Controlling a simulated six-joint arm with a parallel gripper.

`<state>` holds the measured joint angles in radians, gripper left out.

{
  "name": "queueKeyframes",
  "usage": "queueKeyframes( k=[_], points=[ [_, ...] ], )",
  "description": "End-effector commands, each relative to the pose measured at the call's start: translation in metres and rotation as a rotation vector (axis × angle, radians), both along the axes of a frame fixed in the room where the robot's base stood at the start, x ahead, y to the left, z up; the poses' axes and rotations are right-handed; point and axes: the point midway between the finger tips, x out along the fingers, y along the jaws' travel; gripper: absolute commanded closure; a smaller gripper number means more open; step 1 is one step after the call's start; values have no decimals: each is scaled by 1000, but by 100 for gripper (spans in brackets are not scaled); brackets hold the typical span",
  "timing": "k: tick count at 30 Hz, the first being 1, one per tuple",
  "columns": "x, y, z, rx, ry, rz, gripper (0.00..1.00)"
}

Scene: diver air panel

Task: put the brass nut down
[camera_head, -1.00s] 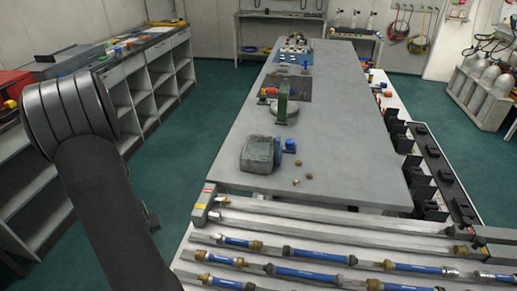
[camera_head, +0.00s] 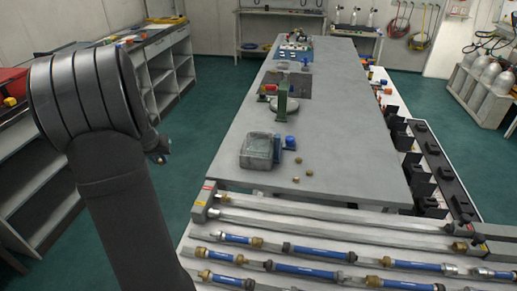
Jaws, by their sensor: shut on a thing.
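My gripper (camera_head: 157,156) shows only as a small dark end poking out at the right of my arm, left of the bench and apart from it. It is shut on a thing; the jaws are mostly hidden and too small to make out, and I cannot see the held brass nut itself. Small brass pieces (camera_head: 306,174) lie on the grey bench top (camera_head: 345,150), right of a grey box-like block (camera_head: 258,151). A blue piece (camera_head: 291,142) stands close beside that block.
A green upright fixture (camera_head: 282,96) with a round base stands farther back on the bench. Blue hoses with brass fittings (camera_head: 305,252) lie across the front rack. Black holders (camera_head: 425,165) line the bench's right side. The bench's right half is clear.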

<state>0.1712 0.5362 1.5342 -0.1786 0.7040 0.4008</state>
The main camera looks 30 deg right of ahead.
Motion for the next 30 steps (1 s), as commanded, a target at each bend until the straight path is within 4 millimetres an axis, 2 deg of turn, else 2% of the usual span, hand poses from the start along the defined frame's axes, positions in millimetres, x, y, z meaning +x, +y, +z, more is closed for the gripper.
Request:
queueKeyframes(
  k=[1, 8, 14, 18, 21, 24, 27, 30],
  points=[
    [1, -27, 5, -1, -1, -37, 100],
    [-8, -137, 23, -1, 0, -160, 100],
    [-35, -233, 39, 0, 0, -265, 100],
    [-63, -297, 50, 2, -2, -334, 100],
    [-86, -337, 57, 2, -3, -378, 100],
    [-107, -369, 63, 4, -4, -413, 100],
    [-123, -392, 68, 3, -5, -437, 100],
    [-134, -405, 71, 4, -6, -453, 100]
  ],
)
